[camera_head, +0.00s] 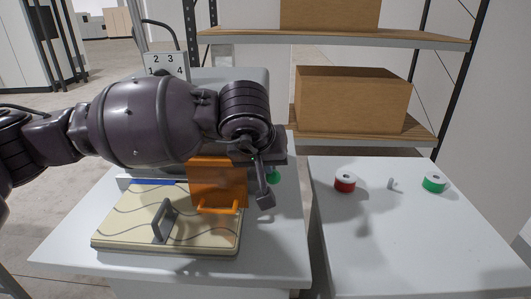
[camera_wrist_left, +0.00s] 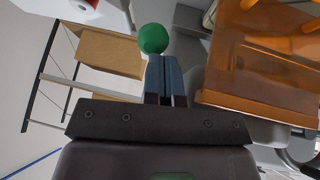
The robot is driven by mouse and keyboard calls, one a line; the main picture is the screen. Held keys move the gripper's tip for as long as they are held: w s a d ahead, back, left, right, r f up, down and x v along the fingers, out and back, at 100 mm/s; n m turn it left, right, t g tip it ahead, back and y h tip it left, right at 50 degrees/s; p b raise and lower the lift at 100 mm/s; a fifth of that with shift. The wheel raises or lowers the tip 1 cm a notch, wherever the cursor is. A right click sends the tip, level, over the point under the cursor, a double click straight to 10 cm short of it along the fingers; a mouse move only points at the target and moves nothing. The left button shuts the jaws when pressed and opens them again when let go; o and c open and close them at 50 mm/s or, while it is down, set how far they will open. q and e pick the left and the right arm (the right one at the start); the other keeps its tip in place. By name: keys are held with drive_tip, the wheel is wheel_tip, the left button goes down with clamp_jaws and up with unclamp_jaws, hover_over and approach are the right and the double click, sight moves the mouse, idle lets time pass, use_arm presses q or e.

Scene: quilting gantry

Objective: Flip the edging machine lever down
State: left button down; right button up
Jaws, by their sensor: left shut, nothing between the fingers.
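A green ball knob (camera_head: 273,177), which looks like the lever's end, shows just behind my left gripper (camera_head: 264,199); the lever's shaft is hidden. In the left wrist view the green knob (camera_wrist_left: 154,38) appears right at the tips of my left gripper (camera_wrist_left: 162,60), whose two fingers are together with nothing between them. I cannot tell whether they touch the knob. The machine's orange guard (camera_head: 212,180) stands left of the gripper, and the orange guard fills the right of the left wrist view (camera_wrist_left: 260,75). My left arm hides most of the machine. My right gripper is not in view.
A cream quilting board (camera_head: 120,232) with a grey handle (camera_head: 162,224) lies on the white table in front. On the right table are a red spool (camera_head: 345,181), a small grey peg (camera_head: 392,184) and a green spool (camera_head: 433,182). Cardboard boxes (camera_head: 350,100) stand on shelves behind.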

use_arm(q)
drive_tip(key=shift+s+f, duration=0.15)
drive_tip(key=shift+f, duration=0.5)
drive_tip(key=v, duration=1)
drive_tip(key=shift+s+r+p, duration=0.25)
drive_tip(key=shift+r+p, duration=0.1)
drive_tip(key=shift+p, duration=0.1)
